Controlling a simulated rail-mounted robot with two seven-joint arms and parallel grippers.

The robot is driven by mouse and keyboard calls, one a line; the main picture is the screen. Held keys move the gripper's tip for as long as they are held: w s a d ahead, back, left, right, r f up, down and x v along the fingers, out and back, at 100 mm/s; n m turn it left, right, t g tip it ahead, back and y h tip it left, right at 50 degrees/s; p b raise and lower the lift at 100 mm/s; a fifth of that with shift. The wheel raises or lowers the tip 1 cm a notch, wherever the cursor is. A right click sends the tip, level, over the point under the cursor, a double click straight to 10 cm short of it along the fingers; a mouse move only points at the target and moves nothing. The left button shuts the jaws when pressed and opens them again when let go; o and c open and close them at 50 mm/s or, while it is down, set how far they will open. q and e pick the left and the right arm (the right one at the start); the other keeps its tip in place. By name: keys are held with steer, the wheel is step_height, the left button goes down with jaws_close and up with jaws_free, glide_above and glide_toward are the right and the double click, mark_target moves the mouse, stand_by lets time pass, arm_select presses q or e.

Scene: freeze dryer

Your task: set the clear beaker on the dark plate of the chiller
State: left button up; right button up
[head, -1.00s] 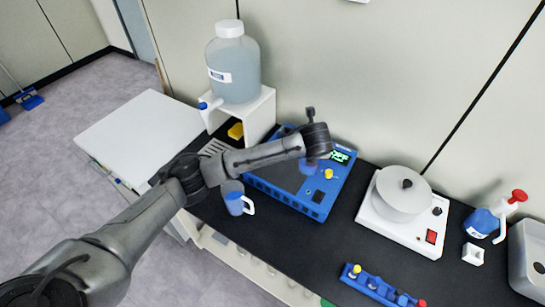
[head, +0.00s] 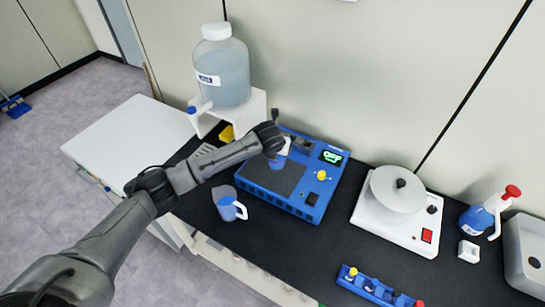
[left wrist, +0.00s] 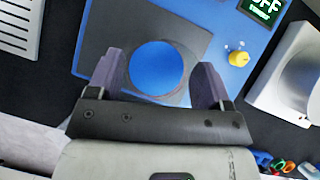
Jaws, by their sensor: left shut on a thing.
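The clear beaker (head: 277,163) holds blue liquid. My left gripper (head: 272,147) is shut on it over the back part of the chiller's dark plate (head: 273,181). In the left wrist view, the beaker (left wrist: 158,69) is seen from above between the two fingers (left wrist: 160,82), with the dark plate (left wrist: 115,28) around it. I cannot tell whether its base touches the plate. The blue chiller (head: 318,190) stands on the black bench, with a lit green display and a yellow knob. My right gripper is not in view.
A jug with blue liquid and a handle (head: 229,204) stands close to the chiller's front left. A big bottle with a tap (head: 221,75) stands on a white stand behind left. A white device with a round top (head: 397,205) is to the right.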

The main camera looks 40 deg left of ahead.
arm_select(q)
steer(key=shift+w+a+f, duration=0.1)
steer(key=shift+a+f, duration=0.2)
steer(key=shift+a, duration=0.2)
steer(key=shift+a+f, duration=0.3)
steer(key=shift+a, duration=0.2)
steer(key=shift+f+b, duration=0.3)
steer(key=shift+f, duration=1.65)
steer(key=shift+f, duration=0.15)
steer(key=o, duration=1.1)
